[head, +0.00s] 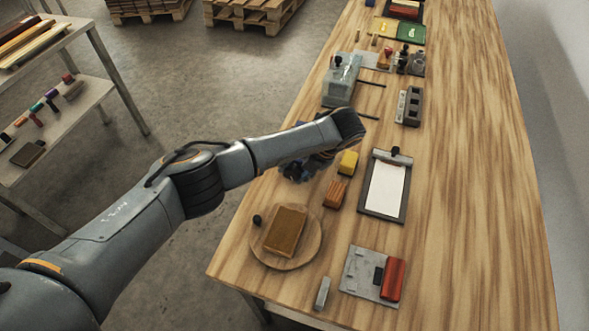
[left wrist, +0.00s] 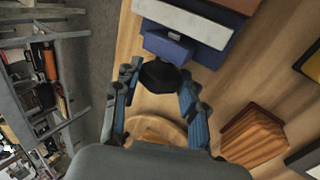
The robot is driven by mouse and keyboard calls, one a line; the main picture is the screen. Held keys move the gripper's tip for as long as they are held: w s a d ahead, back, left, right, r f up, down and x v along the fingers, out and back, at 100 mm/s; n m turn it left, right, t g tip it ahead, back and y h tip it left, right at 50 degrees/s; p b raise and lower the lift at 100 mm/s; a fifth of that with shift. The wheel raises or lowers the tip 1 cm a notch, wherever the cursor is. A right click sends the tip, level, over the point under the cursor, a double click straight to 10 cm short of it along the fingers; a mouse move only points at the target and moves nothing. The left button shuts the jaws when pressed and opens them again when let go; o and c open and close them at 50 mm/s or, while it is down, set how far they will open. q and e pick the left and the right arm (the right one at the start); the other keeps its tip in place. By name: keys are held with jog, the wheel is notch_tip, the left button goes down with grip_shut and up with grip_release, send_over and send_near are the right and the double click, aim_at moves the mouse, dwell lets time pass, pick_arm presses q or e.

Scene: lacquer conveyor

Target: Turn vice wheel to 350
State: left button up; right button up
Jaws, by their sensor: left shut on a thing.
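My left gripper (head: 303,170) reaches over the table's left edge; in the head view my own arm and wrist hide most of it and what it grips. In the left wrist view the gripper (left wrist: 158,88) has its two blue-padded fingers closed around a dark, rounded wheel (left wrist: 160,74). The wheel sits in front of a blue vice body (left wrist: 178,47) with a pale grey jaw part (left wrist: 190,22) above it. No scale or number on the wheel can be read. My right gripper is in neither view.
A round wooden board (head: 264,256) with a brown block (head: 285,230) lies in front of the gripper. An orange-brown ribbed block (head: 335,193) and a yellow block (head: 348,162) stand close on the right. A clipboard (head: 385,186) lies beyond them. The table's right side is clear.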

pick_arm(q)
jog(key=o, duration=1.2)
jog(key=shift+c, duration=0.2)
jog(key=v, duration=1.2)
jog(key=shift+w+a, duration=0.1)
jog(key=shift+a, duration=0.05)
